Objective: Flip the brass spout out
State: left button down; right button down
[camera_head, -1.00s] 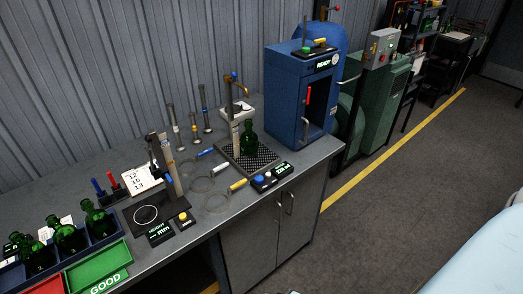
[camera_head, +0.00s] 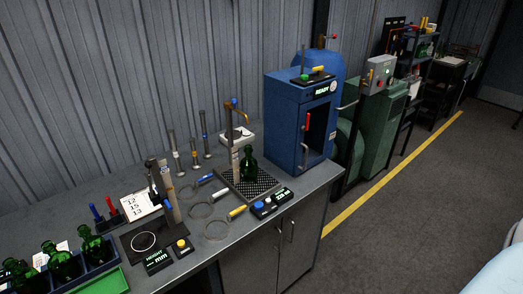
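The brass spout (camera_head: 238,104) is a small curved tap at the top of an upright grey stand (camera_head: 234,150) on the workbench. The spout's tip hangs to the right, above a green bottle (camera_head: 249,164) standing upright on a black grid tray (camera_head: 270,184). The spout and the bottle look apart. Neither of my grippers shows in the head view.
A blue cabinet (camera_head: 285,128) stands right of the stand. Ring gauges (camera_head: 201,211), a height gauge with a display (camera_head: 157,260) and a crate of green bottles (camera_head: 101,265) occupy the bench (camera_head: 215,265). Open floor (camera_head: 400,220) lies to the right.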

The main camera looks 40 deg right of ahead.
aim_at(227, 105)
jog(key=i+j+z, duration=0.15)
jog(key=z, duration=1)
